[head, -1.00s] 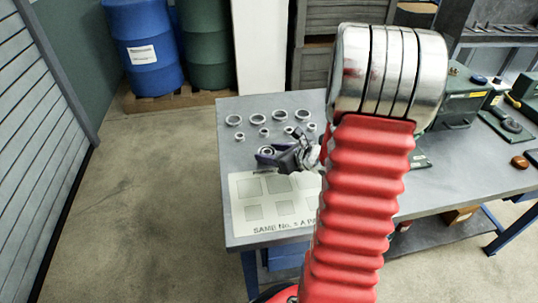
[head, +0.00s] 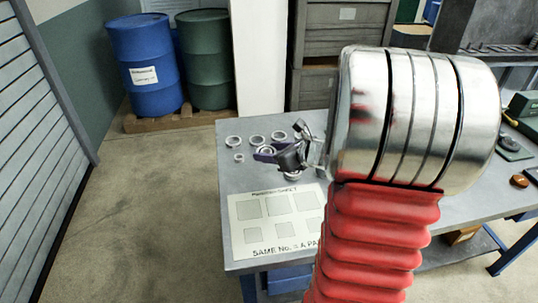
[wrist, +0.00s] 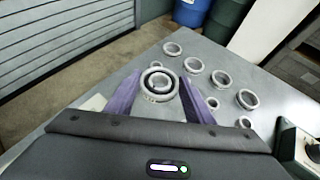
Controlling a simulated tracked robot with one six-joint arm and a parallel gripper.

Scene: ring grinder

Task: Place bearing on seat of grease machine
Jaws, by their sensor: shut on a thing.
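My gripper (wrist: 160,100) is shut on a bearing (wrist: 158,85), a metal ring with an inner ring, held between its purple fingers. In the head view my gripper (head: 265,154) is over the left part of the grey table, near the loose rings, and the bearing is small there and partly covered. I cannot tell the height of the bearing above the table. I cannot pick out the grease machine's seat; a green machine (head: 524,106) stands at the right edge, and a green device (wrist: 300,148) shows at the right of the wrist view.
Several loose rings (head: 233,141) lie at the back left of the grey table (head: 225,190). A printed sheet (head: 268,232) with grey squares lies in front of them. My arm hides much of the table.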

